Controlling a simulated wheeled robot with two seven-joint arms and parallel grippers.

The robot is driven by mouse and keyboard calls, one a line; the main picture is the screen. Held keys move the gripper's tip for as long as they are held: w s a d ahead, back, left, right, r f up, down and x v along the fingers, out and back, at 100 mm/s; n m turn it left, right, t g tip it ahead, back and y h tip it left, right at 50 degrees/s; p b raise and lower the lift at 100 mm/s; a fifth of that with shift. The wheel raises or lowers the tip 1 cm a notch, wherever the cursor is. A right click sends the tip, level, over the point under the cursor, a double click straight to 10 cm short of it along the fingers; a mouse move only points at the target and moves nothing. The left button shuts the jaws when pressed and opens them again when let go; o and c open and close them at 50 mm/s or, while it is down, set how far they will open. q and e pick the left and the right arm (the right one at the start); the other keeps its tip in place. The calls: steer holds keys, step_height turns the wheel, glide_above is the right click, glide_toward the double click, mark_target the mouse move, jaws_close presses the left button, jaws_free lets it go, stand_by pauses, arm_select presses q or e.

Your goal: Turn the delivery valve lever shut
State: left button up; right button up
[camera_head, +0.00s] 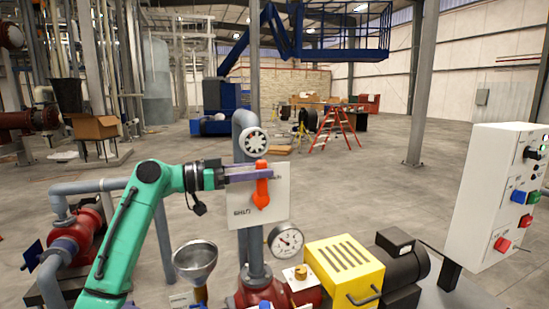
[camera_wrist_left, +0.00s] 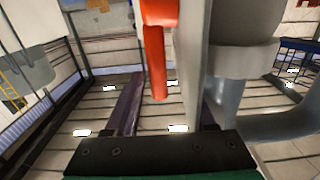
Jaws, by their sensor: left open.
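The orange delivery valve lever (camera_head: 261,194) hangs down in front of a white plate (camera_head: 273,213) on the grey upright pipe. Dark lettering on the plate is too small to read surely. My left gripper (camera_head: 262,173) reaches in from the left at the lever's upper part, its jaws open. In the left wrist view, the lever (camera_wrist_left: 156,60) and the edge of the white plate (camera_wrist_left: 192,75) appear between the spread fingers (camera_wrist_left: 168,105). The lever stands apart from the left finger. The right finger is partly hidden by the plate; contact there cannot be told. My right gripper is out of view.
A pressure gauge (camera_head: 286,241), a metal funnel (camera_head: 195,260) and a yellow pump housing (camera_head: 343,270) stand below. A white control box (camera_head: 500,195) is at the right. Open floor lies behind.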

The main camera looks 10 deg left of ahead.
mark_target(267, 167)
arm_select(q)
steer(key=p+x, duration=0.1)
steer(key=x, duration=0.2)
steer(key=shift+w+d+r, duration=0.1)
steer(key=shift+d+r, duration=0.1)
steer(key=shift+w+d+f, duration=0.1)
steer(key=shift+d+f, duration=0.05)
steer(key=shift+d, duration=0.2)
steer(key=c, duration=0.5)
jaws_close()
stand_by(0.4)
